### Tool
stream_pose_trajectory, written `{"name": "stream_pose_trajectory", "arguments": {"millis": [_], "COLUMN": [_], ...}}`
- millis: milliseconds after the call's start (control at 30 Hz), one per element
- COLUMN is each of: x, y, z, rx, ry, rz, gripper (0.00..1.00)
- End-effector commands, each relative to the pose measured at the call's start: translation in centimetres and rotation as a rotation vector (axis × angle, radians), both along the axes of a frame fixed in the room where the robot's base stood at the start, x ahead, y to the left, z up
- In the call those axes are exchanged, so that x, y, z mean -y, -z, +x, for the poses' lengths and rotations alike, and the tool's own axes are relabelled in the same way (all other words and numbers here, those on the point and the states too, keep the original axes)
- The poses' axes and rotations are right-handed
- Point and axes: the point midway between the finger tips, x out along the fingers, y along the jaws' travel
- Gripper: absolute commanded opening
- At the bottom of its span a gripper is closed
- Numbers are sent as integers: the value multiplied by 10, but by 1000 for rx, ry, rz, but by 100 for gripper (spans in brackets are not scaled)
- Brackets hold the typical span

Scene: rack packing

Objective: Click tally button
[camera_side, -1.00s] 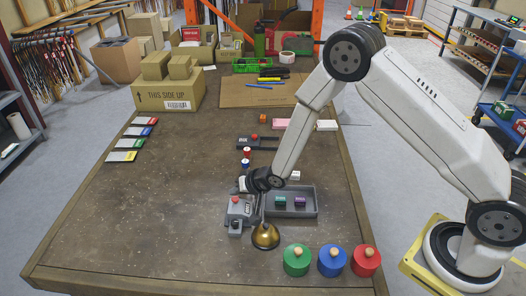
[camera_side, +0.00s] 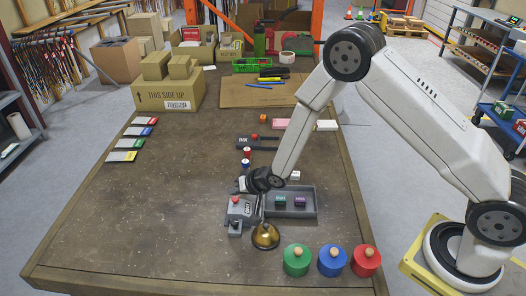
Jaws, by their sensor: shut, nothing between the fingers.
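The tally counter (camera_side: 240,212) is a small grey box with a red button (camera_side: 235,199) on top. It stands on the table left of the grey tray. My gripper (camera_side: 241,186) is shut and empty. In the picture its fingertips are just above the red button, partly blurred against the dark wrist. I cannot tell whether they touch the button.
The grey tray (camera_side: 309,211) holds a green and a purple block. A brass bell (camera_side: 265,236) stands close in front of the counter. Green (camera_side: 297,262), blue (camera_side: 332,263) and red (camera_side: 366,263) knobbed cylinders line the front right. The table's left middle is clear.

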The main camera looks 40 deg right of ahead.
Motion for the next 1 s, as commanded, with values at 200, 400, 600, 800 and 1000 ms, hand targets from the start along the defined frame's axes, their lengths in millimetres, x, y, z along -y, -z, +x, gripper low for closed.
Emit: {"name": "stream_pose_trajectory", "arguments": {"millis": [200,400,600,800,1000], "x": [0,0,0,0,0], "y": [0,1,6,9,9], "z": [0,0,0,0,0], "rx": [0,0,0,0,0], "ry": [0,0,0,0,0], "rz": [0,0,0,0,0], "gripper": [0,0,0,0,0]}}
